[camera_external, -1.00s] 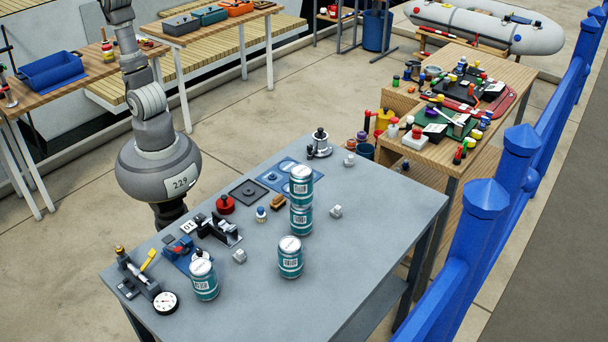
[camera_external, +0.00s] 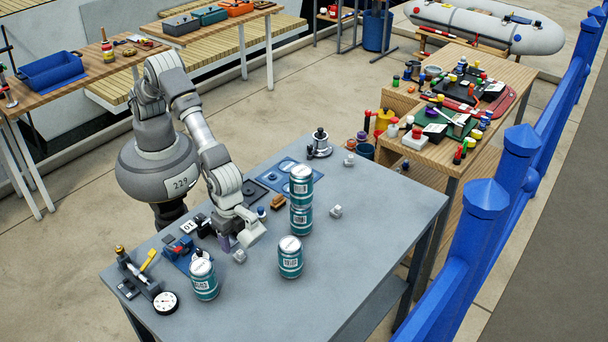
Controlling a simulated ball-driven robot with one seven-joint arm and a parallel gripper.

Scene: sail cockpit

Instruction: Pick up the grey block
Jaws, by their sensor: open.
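Three small light grey blocks lie on the grey table. One grey block (camera_external: 239,256) is near the front left, between two cans. A second grey block (camera_external: 336,211) is right of the stacked cans, and a third (camera_external: 349,160) is near the back edge. My gripper (camera_external: 238,242) is open and points down, close above and just behind the front-left block. It holds nothing that I can see. Whether its fingertips touch anything is unclear at this size.
Teal cans stand around the gripper: one at left (camera_external: 204,278), one at right (camera_external: 290,258), and a stack of two (camera_external: 301,203). A dial gauge (camera_external: 165,302) stands at the front left. The grey table (camera_external: 360,255) is clear at the right.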

